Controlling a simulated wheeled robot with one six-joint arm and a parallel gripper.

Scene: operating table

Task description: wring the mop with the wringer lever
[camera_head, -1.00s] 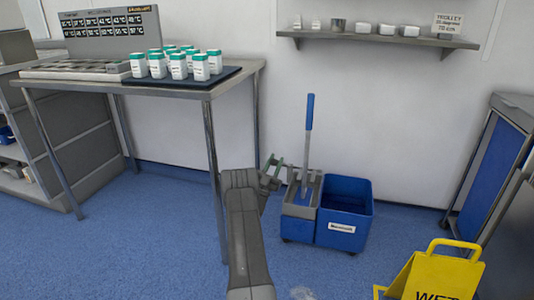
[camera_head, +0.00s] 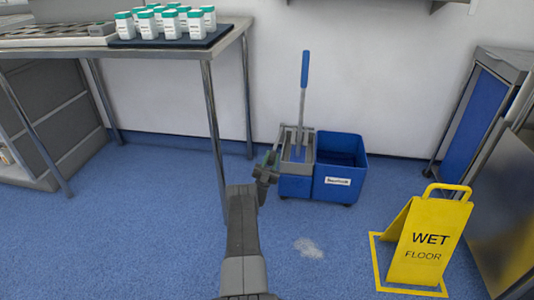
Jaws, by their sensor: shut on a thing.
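The mop (camera_head: 304,85) stands upright with a blue-topped handle, its lower end in the grey wringer (camera_head: 299,151). The wringer sits on the left part of the blue bucket (camera_head: 340,172). My gripper (camera_head: 268,166) is at the wringer's left side, shut on the wringer lever (camera_head: 271,155). Only a small part of the lever shows beside the fingers, and the hold itself is small and partly hidden. The mop head is hidden inside the wringer.
A yellow wet-floor sign (camera_head: 430,241) stands at the right, near a pale patch (camera_head: 308,248) on the blue floor. A steel table (camera_head: 222,55) with several white bottles stands at left. A blue-sided cart (camera_head: 478,125) stands at the right wall.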

